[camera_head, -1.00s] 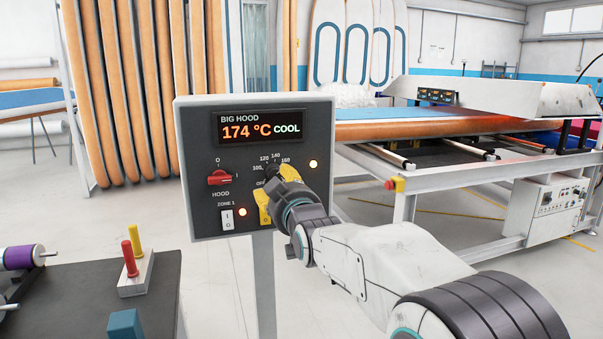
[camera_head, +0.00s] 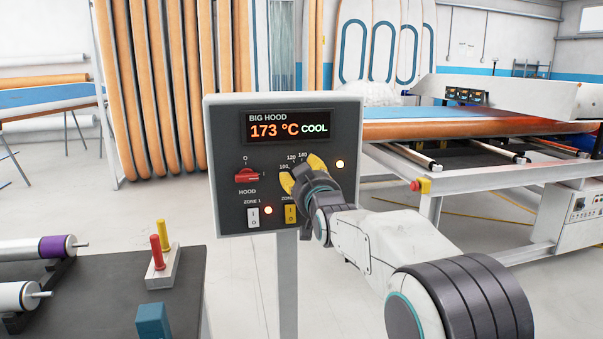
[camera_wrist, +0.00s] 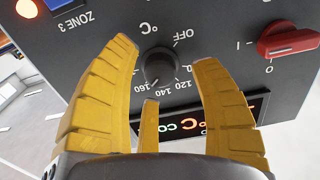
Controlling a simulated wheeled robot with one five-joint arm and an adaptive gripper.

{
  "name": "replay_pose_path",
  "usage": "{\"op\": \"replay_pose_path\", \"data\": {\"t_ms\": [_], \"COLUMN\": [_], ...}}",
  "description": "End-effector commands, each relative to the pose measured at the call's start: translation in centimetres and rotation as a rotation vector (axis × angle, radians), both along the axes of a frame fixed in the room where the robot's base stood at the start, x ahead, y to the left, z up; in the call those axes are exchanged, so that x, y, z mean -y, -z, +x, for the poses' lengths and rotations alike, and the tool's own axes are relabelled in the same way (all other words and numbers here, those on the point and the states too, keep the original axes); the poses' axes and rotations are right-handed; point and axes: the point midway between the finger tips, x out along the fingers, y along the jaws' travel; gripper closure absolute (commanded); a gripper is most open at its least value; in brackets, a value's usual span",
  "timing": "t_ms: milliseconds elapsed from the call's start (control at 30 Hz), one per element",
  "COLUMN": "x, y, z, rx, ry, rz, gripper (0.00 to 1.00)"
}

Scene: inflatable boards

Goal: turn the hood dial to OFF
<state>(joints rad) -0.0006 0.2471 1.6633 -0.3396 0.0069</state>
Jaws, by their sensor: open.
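The hood dial (camera_wrist: 160,66) is a round black knob, seen upside down in the wrist view. The scale around it carries numbers and an OFF mark (camera_wrist: 183,38). A pale mark on the knob seems to face the 140–160 side, but this is hard to read. My gripper (camera_head: 301,172) is open in front of the panel, and its yellow fingers (camera_wrist: 168,62) stand apart on both sides of the dial with gaps showing. In the head view the gripper hides the dial. The display (camera_head: 288,127) reads BIG HOOD, 173 °C, COOL.
The grey control panel (camera_head: 225,160) also carries a red HOOD switch (camera_head: 247,176), a ZONE 1 switch (camera_head: 253,217) and lit lamps. A dark bench (camera_head: 100,290) with rollers stands at front left. The hood machine (camera_head: 520,98) stands at right.

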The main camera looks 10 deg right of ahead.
Motion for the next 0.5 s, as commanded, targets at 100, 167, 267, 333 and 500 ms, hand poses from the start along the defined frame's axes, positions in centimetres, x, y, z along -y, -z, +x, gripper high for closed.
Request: {"op": "replay_pose_path", "data": {"t_ms": [100, 167, 267, 333, 500], "x": [0.0, 0.0, 0.0, 0.0, 0.0], "y": [0.0, 0.0, 0.0, 0.0, 0.0], "z": [1.0, 1.3, 1.6, 1.7, 1.8], "rx": [0.0, -0.001, 0.0, 0.0, 0.0], "ry": [0.0, 0.0, 0.0, 0.0, 0.0], "rz": [0.0, -0.001, -0.001, -0.001, -0.001], "gripper": [0.43, 0.43, 0.43, 0.43, 0.43]}}
